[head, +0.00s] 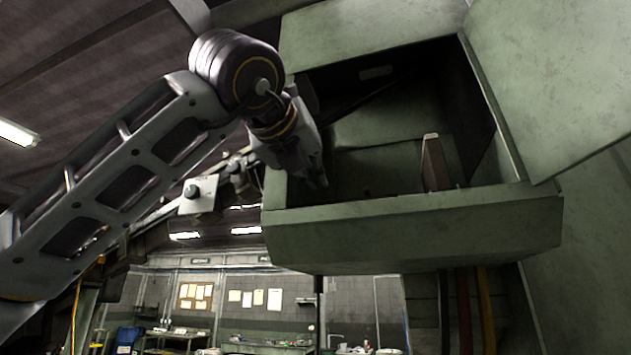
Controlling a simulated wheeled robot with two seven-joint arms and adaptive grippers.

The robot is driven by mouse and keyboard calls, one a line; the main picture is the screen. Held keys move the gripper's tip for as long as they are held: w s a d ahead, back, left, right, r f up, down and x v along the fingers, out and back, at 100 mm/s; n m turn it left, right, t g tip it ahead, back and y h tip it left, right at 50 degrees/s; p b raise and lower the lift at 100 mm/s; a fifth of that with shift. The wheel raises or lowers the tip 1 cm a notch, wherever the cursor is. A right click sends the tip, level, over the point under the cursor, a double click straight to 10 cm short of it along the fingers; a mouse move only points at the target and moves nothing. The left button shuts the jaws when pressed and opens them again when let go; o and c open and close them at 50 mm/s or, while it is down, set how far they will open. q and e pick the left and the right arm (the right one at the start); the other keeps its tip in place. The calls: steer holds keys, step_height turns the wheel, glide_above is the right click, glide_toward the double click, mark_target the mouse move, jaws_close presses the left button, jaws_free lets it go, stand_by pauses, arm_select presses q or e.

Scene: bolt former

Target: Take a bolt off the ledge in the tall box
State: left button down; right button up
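The tall green box (420,228) is above me, with its front open and a ledge along the lower edge of the opening. A small dark upright stub (367,193) shows just above the ledge's lip; it may be a bolt, but most of it is hidden behind the lip. My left gripper (318,180) is at the left side of the opening, pointing down and inward, to the left of the stub and apart from it. Its fingers are dark and small here, so I cannot tell whether they are open. My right gripper is out of view.
A reddish-brown upright piece (434,165) stands inside the box, right of the stub. An open green door (555,80) hangs at the right. The box's left wall is close beside my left gripper. Workbenches (265,345) are far behind, below.

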arm_select(q)
steer(key=b+v, duration=0.3)
steer(key=v, duration=1.3)
steer(key=shift+s+a+b, duration=0.2)
steer(key=shift+s+b, duration=0.1)
steer(key=shift+b, duration=0.05)
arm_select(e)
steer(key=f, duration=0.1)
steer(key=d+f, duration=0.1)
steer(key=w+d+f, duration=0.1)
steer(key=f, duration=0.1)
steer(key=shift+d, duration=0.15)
arm_select(q)
steer(key=shift+f, duration=0.1)
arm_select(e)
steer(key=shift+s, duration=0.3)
